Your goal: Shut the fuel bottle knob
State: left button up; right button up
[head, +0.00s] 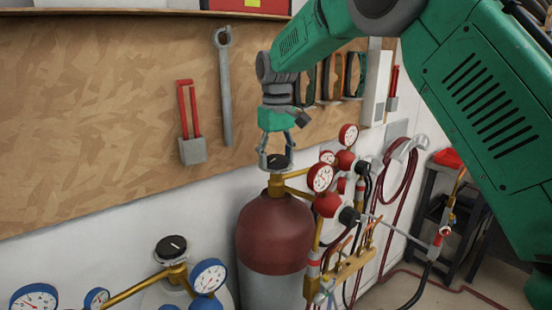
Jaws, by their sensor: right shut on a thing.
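The fuel bottle (272,232) has a dark red top and a grey lower body, and stands upright against the wall. My left gripper is not in view.
Red gauges (320,178) and hoses (400,175) crowd the right of the bottle. A second bottle with a black knob (171,248) and blue gauges (208,276) stands at lower left. A wrench (225,90) and a red-handled tool (190,130) hang on the wooden board.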

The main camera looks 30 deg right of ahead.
jog(key=m, duration=0.5)
jog(key=shift+w+r+m, duration=0.15)
jog(key=shift+r+m, duration=0.05)
jog(key=shift+m, duration=0.1)
jog(key=m, duration=1.6)
jog(key=shift+m, duration=0.3)
jog(key=o, duration=1.2)
jog(key=shift+c, duration=0.2)
jog(key=shift+w+f, duration=0.1)
jog(key=shift+f, duration=0.1)
